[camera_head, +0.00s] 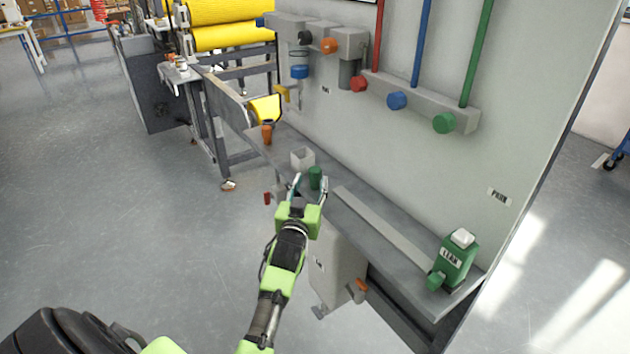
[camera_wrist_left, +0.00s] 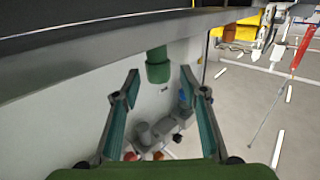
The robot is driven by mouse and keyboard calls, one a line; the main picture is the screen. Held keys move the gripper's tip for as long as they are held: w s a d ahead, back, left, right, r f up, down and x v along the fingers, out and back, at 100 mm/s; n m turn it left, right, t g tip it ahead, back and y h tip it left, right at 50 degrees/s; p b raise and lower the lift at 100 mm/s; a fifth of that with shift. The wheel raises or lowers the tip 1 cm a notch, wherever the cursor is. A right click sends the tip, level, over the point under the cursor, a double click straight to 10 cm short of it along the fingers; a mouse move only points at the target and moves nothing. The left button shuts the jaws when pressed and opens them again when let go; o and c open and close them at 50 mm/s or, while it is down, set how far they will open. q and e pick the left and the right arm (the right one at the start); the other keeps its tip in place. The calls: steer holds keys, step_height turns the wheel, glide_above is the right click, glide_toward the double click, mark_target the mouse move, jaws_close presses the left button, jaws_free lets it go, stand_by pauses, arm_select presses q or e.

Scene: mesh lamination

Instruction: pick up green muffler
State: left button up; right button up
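The green muffler (camera_head: 315,178), a small dark green cylinder, stands on the narrow grey ledge (camera_head: 352,200) along the panel. My left gripper (camera_head: 310,187) is open, with its fingertips close around the muffler's position in the head view. In the left wrist view the muffler (camera_wrist_left: 158,65) shows between and just beyond the open fingertips (camera_wrist_left: 160,74). I see space on both sides of it and no finger contact. The wrist picture appears upside down. My right gripper is not in view.
A small white box (camera_head: 302,158) stands just left of the muffler, and an orange-brown item (camera_head: 267,132) is farther along. The grey panel (camera_head: 400,165) rises behind. A grey box (camera_head: 336,268) is below the ledge.

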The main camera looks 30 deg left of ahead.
mark_target(314, 177)
arm_select(q)
steer(key=shift+x, duration=2.3)
steer(key=shift+d, duration=0.1)
jaws_close()
steer(key=shift+r, duration=0.1)
